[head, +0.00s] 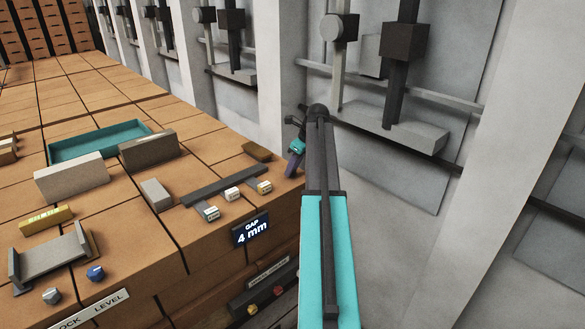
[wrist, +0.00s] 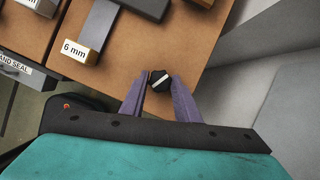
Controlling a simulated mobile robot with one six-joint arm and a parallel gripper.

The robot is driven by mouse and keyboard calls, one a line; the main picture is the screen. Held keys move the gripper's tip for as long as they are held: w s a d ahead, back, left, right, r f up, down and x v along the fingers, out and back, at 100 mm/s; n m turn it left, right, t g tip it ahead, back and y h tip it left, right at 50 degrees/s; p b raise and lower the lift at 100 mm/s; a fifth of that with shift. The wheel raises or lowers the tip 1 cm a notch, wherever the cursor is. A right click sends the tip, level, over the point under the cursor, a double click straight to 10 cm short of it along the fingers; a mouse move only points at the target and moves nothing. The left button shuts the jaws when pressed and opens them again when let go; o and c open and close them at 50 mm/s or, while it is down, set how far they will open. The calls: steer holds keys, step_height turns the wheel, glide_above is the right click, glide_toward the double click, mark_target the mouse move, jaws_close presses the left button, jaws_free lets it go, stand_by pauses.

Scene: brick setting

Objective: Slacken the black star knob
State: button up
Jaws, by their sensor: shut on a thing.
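The black star knob (wrist: 160,81) shows in the wrist view with a white line across its top, near the corner of the brown bench top. The purple fingers of my gripper (wrist: 160,87) stand on either side of it and are shut on it. In the head view my gripper (head: 295,155) is at the bench's right edge, partly behind my own arm, and I cannot make out the knob there. A dark display (head: 252,232) on the bench front reads "GAP 4 mm".
A dark bar (head: 225,186) lies beside small labelled blocks (head: 233,194); one block (wrist: 80,51) reads "6 mm". A teal tray (head: 60,150), grey blocks (head: 72,178) and a grey bracket (head: 50,258) stand farther left. A grey wall with metal fittings (head: 405,42) rises at the right.

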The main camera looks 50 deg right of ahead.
steer(key=o, duration=1)
steer(key=shift+o, duration=0.2)
steer(key=b+v, duration=0.3)
steer(key=v, duration=0.4)
steer(key=shift+r, duration=0.25)
steer(key=shift+s, duration=0.15)
